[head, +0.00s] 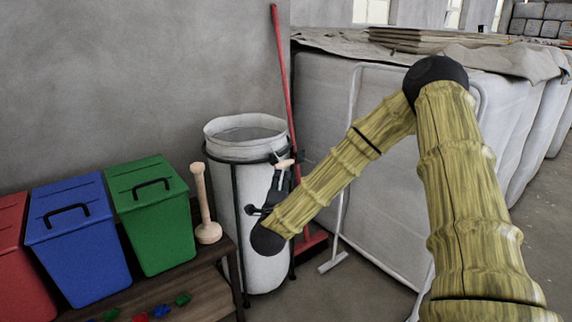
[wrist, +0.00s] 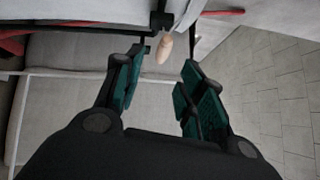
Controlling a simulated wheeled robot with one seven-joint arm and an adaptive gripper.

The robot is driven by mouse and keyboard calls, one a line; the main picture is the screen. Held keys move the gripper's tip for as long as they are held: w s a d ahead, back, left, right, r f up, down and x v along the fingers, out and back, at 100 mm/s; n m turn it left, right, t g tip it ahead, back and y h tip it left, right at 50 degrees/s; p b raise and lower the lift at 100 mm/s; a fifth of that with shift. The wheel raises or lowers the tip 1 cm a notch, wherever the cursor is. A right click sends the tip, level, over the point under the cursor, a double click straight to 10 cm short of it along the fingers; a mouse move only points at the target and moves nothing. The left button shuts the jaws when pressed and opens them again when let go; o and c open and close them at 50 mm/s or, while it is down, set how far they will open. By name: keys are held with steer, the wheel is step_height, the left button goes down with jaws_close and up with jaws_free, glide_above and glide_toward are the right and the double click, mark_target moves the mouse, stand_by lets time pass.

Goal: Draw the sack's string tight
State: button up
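The white sack (head: 262,245) hangs upright in a dark metal stand, its round mouth open at the top. A small pale wooden toggle (head: 285,164), apparently the end of the sack's string, shows at the right side of the rim. My gripper (head: 281,176) is just beside the sack, at the toggle. In the wrist view my gripper (wrist: 162,66) is open, with green pads apart on both sides. The toggle (wrist: 164,50) lies between the fingertips or just past them, with visible gaps on each side. The string itself is too small to make out.
A red-handled broom (head: 283,90) leans behind the sack. Left are a wooden bench (head: 205,290), green (head: 155,225) and blue (head: 80,260) bins, and a wooden plunger-shaped tool (head: 203,205). A white metal frame (head: 345,170) and wrapped stacks (head: 400,220) stand to the right.

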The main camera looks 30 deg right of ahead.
mark_target(285, 166)
steer(key=b+x, duration=0.1)
steer(key=x, duration=1)
steer(key=shift+s+d+r+b, duration=0.15)
steer(key=shift+b, duration=0.15)
jaws_close()
